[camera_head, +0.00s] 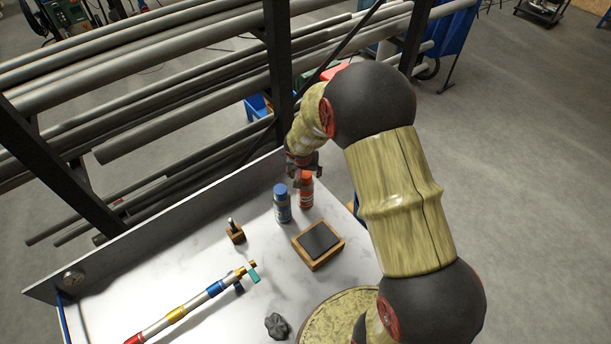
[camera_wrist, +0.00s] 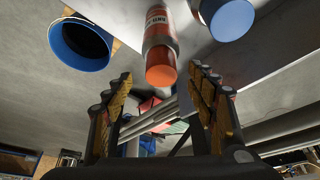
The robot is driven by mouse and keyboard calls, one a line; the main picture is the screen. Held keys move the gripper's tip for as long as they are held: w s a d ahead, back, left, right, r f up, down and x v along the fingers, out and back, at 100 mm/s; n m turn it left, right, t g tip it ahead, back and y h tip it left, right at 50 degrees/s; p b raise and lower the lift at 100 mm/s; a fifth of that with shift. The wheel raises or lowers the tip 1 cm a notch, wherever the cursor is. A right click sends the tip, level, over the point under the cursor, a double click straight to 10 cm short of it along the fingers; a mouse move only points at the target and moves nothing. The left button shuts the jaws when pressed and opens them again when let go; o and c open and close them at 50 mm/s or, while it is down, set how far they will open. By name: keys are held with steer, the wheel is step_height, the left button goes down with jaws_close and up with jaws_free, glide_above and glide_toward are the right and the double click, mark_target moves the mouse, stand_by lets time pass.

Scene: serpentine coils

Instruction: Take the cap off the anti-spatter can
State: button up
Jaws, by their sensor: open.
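Two spray cans stand upright side by side on the white table: a red-orange can (camera_head: 306,191) and a grey-blue can with a blue cap (camera_head: 282,206). I cannot read for certain which label says anti-spatter. My gripper (camera_head: 304,172) is at the top of the red-orange can, partly hiding it. In the wrist view my open gripper (camera_wrist: 161,78) has a finger on each side, with the orange cap (camera_wrist: 161,74) of the red-orange can (camera_wrist: 158,28) between and beyond the tips. No contact is visible. The blue cap (camera_wrist: 232,19) is to its right there.
A wooden block with a dark pad (camera_head: 319,240), a small wooden holder (camera_head: 235,232), a coloured rod (camera_head: 180,312) and a dark lump (camera_head: 276,326) are on the table (camera_head: 180,262). A pipe rack (camera_head: 278,70) stands behind. A blue bucket (camera_wrist: 82,48) shows in the wrist view.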

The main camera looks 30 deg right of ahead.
mark_target(305, 174)
steer(key=shift+w+p+x, duration=0.2)
steer(key=shift+p+x, duration=0.1)
steer(key=shift+x, duration=2)
steer(key=shift+r, duration=0.1)
steer(key=shift+c, duration=0.2)
steer(key=c, duration=0.8)
steer(key=shift+r, duration=0.1)
